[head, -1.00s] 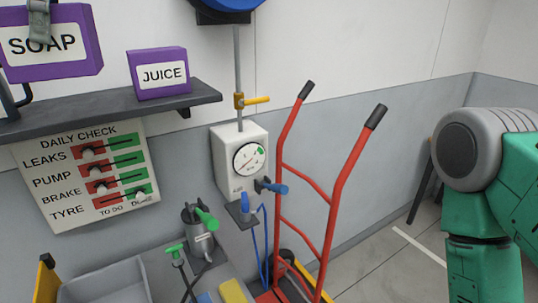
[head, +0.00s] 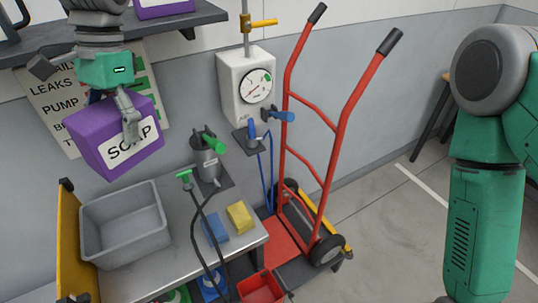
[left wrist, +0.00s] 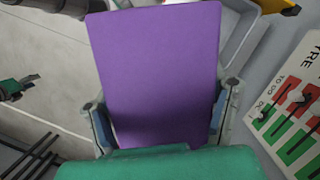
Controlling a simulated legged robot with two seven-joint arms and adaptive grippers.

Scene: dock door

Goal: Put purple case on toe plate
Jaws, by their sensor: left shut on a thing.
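My left gripper (head: 130,125) is shut on the purple case (head: 95,152) labelled SOAP. It holds the case tilted in the air, in front of the check board and above the grey tub. In the left wrist view the purple case (left wrist: 155,75) fills the middle, between the gripper fingers. The red toe plate (head: 283,238) is low at the foot of the red hand truck (head: 338,140), right of the bench, and looks bare where it shows. My right arm stands at the right edge; its gripper is cut off below.
Another purple case (head: 165,8) sits on the shelf (head: 190,22). The bench (head: 175,235) holds a grey tub (head: 125,232), a blue sponge (head: 215,230), a yellow sponge (head: 240,217) and a grey canister (head: 208,165). A white gauge box (head: 240,90) is on the wall. Floor right of the truck is clear.

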